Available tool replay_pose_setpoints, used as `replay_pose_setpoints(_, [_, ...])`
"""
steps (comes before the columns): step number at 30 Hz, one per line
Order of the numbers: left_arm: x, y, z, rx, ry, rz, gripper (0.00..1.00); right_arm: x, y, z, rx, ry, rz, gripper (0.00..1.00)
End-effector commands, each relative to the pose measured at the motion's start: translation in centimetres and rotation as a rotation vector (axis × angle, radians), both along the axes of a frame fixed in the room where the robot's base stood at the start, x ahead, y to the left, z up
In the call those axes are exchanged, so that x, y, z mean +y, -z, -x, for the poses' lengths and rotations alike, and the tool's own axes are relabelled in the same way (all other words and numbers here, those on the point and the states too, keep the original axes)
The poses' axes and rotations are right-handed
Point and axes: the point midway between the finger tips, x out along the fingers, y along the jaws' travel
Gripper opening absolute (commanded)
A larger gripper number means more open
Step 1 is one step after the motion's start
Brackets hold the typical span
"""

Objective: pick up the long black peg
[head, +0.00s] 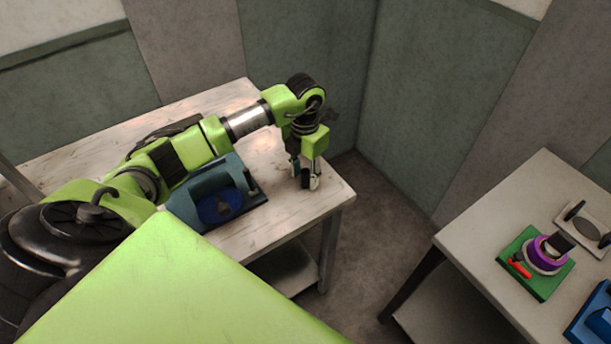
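My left gripper (305,180) points down over the right end of the pale table on the left, near its front corner. A small dark upright piece (306,174) shows at its fingertips. It may be the long black peg or part of the fingers; I cannot tell which. Whether the fingers are shut on it is also unclear. My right gripper is not in view.
A blue-grey device (183,203) with a dark blue round part stands left of the gripper on the pale table (265,232). A second table (481,233) at right holds a green block (541,289) with a purple ring, a pale plate (572,212) and a blue device (597,322).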

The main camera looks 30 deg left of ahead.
Motion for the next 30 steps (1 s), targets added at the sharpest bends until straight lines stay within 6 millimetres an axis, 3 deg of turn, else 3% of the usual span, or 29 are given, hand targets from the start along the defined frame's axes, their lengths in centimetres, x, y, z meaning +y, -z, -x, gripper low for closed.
replay_pose_setpoints(2, [0.0,0.0,0.0,0.000,0.000,0.000,0.36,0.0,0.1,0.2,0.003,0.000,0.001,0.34])
replay_pose_setpoints(6, [0.0,0.0,0.0,0.000,0.000,0.000,0.00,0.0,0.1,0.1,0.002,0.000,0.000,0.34])
replay_pose_setpoints(22, [0.0,-0.8,-0.1,-0.003,0.001,0.000,0.00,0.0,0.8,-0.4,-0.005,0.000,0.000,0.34])
replay_pose_setpoints(26, [0.1,-2.5,-0.2,-0.008,0.000,-0.001,0.00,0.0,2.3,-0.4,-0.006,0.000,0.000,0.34])
replay_pose_setpoints(30, [-0.5,-5.3,1.9,-0.006,0.004,-0.002,0.00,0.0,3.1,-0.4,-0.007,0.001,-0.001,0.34])
